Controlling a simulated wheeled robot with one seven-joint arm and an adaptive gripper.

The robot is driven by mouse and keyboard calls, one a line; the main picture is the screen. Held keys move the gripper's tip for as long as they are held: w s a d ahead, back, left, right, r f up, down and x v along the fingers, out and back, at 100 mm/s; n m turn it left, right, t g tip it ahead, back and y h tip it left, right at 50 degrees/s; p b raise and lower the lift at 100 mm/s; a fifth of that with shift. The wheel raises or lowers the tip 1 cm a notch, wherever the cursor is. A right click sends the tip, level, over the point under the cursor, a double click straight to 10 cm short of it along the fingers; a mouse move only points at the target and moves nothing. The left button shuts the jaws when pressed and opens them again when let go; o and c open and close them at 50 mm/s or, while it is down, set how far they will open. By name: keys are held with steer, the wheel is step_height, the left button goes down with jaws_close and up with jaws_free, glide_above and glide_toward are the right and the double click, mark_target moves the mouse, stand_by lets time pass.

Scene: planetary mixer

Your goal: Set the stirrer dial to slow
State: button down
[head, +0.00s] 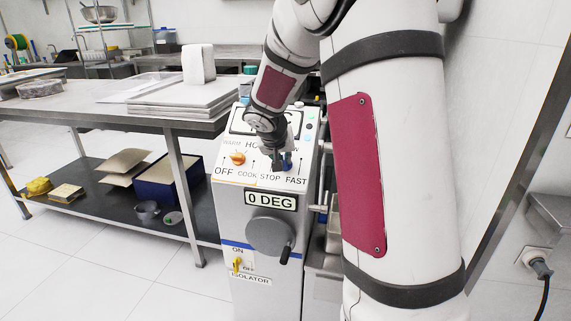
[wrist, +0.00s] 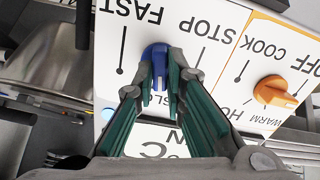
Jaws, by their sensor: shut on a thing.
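The stirrer dial is a blue knob (wrist: 155,55) on the white sloping panel (head: 228,178) of the mixer. STOP and FAST are printed beside it; a third label, partly hidden by my fingers, begins "SL". In the wrist view my gripper (wrist: 158,78) is closed around the blue knob, one finger on each side. In the head view my gripper (head: 281,162) reaches down onto the panel and hides most of the blue knob (head: 288,161). The fingers cover much of the knob, so I cannot tell exactly which mark it points at.
An orange knob (head: 238,158) with OFF, WARM, HOT and COOK labels sits left of the stirrer dial. Below are a "0 DEG" plate (head: 270,200), a grey handwheel (head: 270,230) and a yellow isolator switch (head: 238,265). A steel table (head: 60,105) stands to the left.

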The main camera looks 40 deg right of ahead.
steer(key=shift+m+b, duration=1.4)
steer(key=shift+b, duration=0.75)
steer(key=c, duration=1.5)
jaws_free()
steer(key=shift+p+v, duration=0.65)
steer(key=shift+v, duration=2.9)
steer(key=s+a+f+n+g+y, duration=0.1)
steer(key=s+a+n+y, duration=0.15)
steer(key=s+a, duration=0.75)
steer(key=s+a+f+n+g+y, duration=0.15)
steer(key=s+a+n, duration=0.3)
steer(key=s, duration=1.05)
steer(key=s+a+n+g+y, duration=0.25)
steer(key=s+a, duration=0.55)
steer(key=s, duration=0.4)
step_height(320, 180, up, 23)
steer(key=n+t+p, duration=0.1)
steer(key=t+p, duration=0.3)
steer(key=p, duration=1.8)
steer(key=shift+a+r, duration=0.1)
steer(key=shift+r, duration=0.05)
